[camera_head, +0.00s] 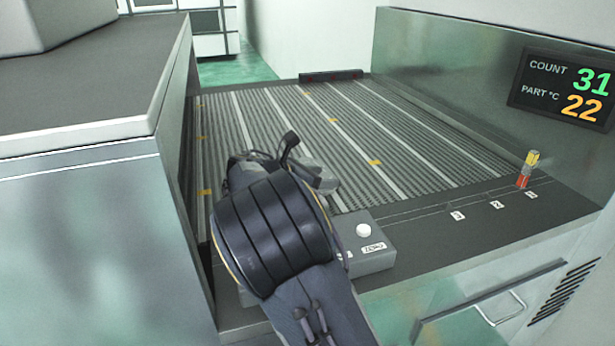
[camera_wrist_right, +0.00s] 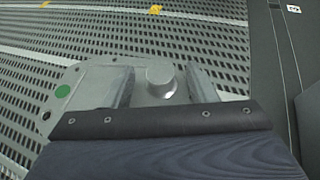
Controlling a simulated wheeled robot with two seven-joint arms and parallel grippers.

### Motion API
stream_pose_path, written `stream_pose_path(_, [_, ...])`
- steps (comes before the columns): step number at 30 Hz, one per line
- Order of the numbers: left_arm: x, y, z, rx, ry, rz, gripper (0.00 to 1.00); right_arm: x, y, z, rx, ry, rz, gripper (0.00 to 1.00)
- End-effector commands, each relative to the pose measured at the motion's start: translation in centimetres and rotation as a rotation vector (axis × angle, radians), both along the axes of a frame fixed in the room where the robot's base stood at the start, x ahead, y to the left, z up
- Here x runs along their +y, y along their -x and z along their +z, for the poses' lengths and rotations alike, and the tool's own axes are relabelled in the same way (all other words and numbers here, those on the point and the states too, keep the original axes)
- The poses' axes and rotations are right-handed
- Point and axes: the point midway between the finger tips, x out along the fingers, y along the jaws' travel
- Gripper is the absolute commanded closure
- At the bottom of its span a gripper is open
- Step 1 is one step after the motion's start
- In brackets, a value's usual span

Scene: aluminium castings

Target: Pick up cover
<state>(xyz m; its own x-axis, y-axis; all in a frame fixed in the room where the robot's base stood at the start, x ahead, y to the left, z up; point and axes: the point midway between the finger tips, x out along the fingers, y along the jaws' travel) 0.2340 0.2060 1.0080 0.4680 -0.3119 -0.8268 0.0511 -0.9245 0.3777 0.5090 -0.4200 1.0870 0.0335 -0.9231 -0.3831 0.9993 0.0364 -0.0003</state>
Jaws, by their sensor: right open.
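The cover is a grey cast plate with a round boss and a green dot. In the right wrist view the cover (camera_wrist_right: 82,88) lies on the ribbed conveyor bed, with its boss between my fingers. My right gripper (camera_wrist_right: 158,80) is open, one finger on each side of the boss; contact cannot be told. In the head view my right gripper (camera_head: 291,158) is low over the near part of the bed, and a light grey edge of the cover (camera_head: 322,178) shows beside it. My wrist hides most of the cover there. My left gripper is not in view.
The conveyor bed (camera_head: 400,170) is otherwise clear toward the back. A button box (camera_head: 368,262) stands close to my right forearm. A grey cabinet (camera_head: 95,225) borders the left. A red and yellow stack (camera_head: 528,170) and a display wall (camera_head: 450,75) are on the right.

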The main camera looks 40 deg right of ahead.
Motion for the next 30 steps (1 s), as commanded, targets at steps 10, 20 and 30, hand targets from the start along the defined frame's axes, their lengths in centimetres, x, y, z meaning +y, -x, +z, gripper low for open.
stream_pose_path(10, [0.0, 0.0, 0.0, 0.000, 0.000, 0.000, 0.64, 0.0, 0.0, 0.0, 0.000, 0.000, 0.000, 0.68])
stream_pose_path(20, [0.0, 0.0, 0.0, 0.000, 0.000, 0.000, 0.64, 0.0, 0.0, 0.1, -0.001, 0.001, 0.001, 1.00])
stream_pose_path(30, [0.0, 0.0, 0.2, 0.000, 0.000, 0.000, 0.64, 0.0, -0.1, 1.6, -0.004, 0.001, 0.000, 1.00])
